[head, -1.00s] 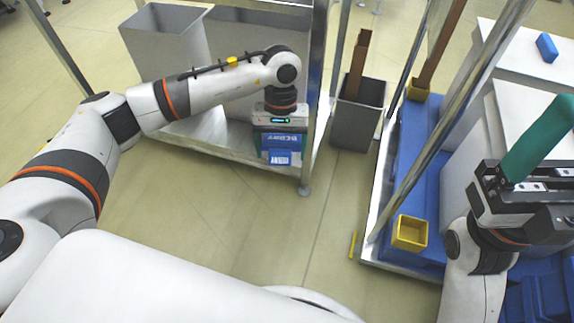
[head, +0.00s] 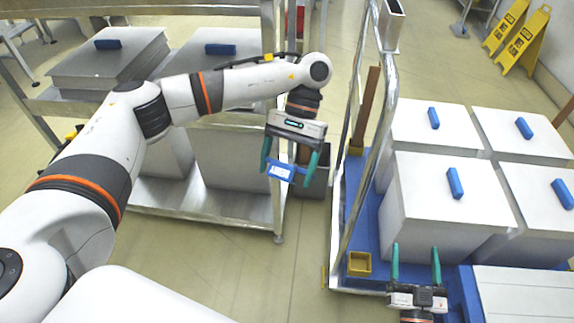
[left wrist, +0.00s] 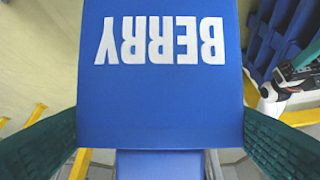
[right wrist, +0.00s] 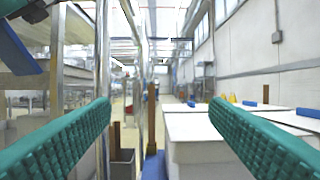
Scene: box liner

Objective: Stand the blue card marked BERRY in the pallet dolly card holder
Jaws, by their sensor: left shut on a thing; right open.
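The blue card (head: 281,171) is held low between the green fingertips of my left gripper (head: 288,173), in the air before the dolly's left side. In the left wrist view the card (left wrist: 160,105) fills the middle, with BERRY in white letters upside down. The pallet dolly (head: 368,215) is blue with a metal handle frame. A grey open-topped metal pocket (head: 393,20) at the top of this frame looks like the card holder; the card is apart from it, lower and to the left. My right gripper (head: 416,252) is open and empty near the dolly's front.
White boxes with blue handles (head: 450,190) stand on the dolly. Its upright rail (head: 372,150) stands between the card and the boxes. A yellow corner cup (head: 358,264) is at its front. A metal shelf rack (head: 230,205) stands left.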

